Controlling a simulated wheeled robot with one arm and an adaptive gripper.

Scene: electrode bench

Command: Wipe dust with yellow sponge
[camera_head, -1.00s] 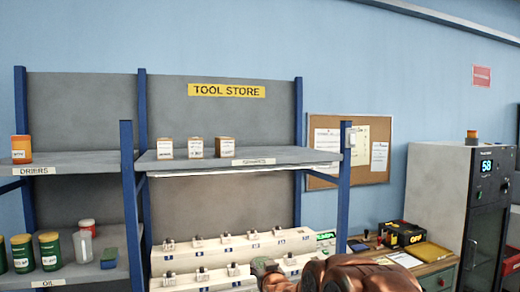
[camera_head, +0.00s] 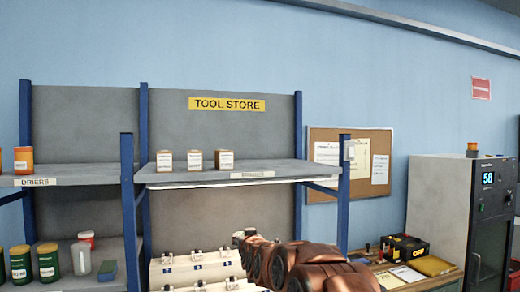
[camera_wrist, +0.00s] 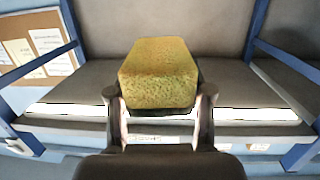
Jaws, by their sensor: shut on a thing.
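The yellow sponge (camera_wrist: 158,72) is a porous block between the two fingers of my gripper (camera_wrist: 160,95) in the wrist view. My gripper is shut on it, and the sponge sticks out past the fingertips. Behind it is a grey shelf board (camera_wrist: 250,90) with a pale front edge; I cannot tell whether the sponge touches it. I cannot make out dust on the board. In the head view my brown arm reaches up from the bottom middle, in front of the blue-posted rack; the sponge cannot be made out there.
Three small boxes (camera_head: 195,160) stand on the upper shelf (camera_head: 275,172) under the tool store sign (camera_head: 227,104). Jars (camera_head: 47,262) stand lower left. White socketed blocks (camera_head: 185,268) sit below, partly behind my arm. A desk and a grey cabinet (camera_head: 437,195) stand right.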

